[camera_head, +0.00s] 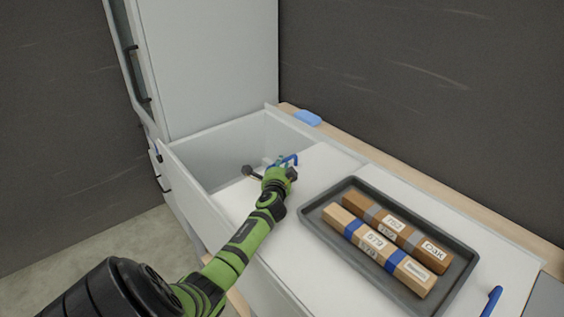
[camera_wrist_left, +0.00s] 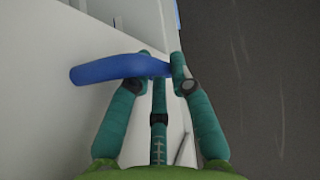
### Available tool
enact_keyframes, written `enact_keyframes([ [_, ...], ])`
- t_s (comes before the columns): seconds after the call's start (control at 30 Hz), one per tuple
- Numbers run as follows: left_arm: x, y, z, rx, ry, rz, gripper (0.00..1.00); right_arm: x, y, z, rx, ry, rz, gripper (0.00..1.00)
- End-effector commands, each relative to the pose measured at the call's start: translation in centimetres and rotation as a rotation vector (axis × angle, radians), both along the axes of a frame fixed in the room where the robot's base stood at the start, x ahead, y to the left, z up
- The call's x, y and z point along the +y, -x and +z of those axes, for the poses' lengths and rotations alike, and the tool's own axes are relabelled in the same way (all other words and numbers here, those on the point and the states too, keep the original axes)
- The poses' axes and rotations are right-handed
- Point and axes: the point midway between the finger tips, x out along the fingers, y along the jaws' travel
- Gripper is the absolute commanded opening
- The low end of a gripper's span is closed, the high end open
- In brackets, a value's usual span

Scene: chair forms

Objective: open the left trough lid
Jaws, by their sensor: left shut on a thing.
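The left trough (camera_head: 225,145) is a white box with its left part open, so its inner walls show. The white left trough lid (camera_head: 325,165) lies level at the right of this opening. Its blue handle (camera_head: 290,159) is near the lid's left edge. My left gripper (camera_head: 283,167) is shut on this handle. In the left wrist view, the blue handle (camera_wrist_left: 115,69) runs between the teal fingers of the gripper (camera_wrist_left: 160,68). My right gripper is out of view.
A grey tray (camera_head: 345,255) with two labelled wood blocks (camera_head: 385,240) rests on the white top, right of my left arm. Another blue handle (camera_head: 491,301) is at the lower right. A blue object (camera_head: 307,117) lies on the back wooden ledge. A tall white cabinet (camera_head: 210,65) stands behind.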

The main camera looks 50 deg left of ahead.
Motion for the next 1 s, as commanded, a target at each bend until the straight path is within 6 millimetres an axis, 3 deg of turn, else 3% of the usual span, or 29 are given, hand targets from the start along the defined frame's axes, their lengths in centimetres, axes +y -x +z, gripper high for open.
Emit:
enact_keyframes([
  [0.37, 0.0, 0.0, 0.1, -0.001, 0.000, 0.000, 0.00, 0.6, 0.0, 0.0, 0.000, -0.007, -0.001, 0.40],
  [0.4, 0.0, 0.0, 0.1, -0.001, 0.000, 0.000, 0.32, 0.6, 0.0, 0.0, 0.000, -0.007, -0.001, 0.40],
  [0.77, 0.0, 0.1, 0.1, -0.001, 0.000, 0.000, 0.32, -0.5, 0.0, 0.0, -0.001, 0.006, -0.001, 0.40],
  [1.0, -1.5, 1.7, 0.3, -0.001, -0.001, -0.002, 0.32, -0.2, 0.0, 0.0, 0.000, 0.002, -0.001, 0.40],
])
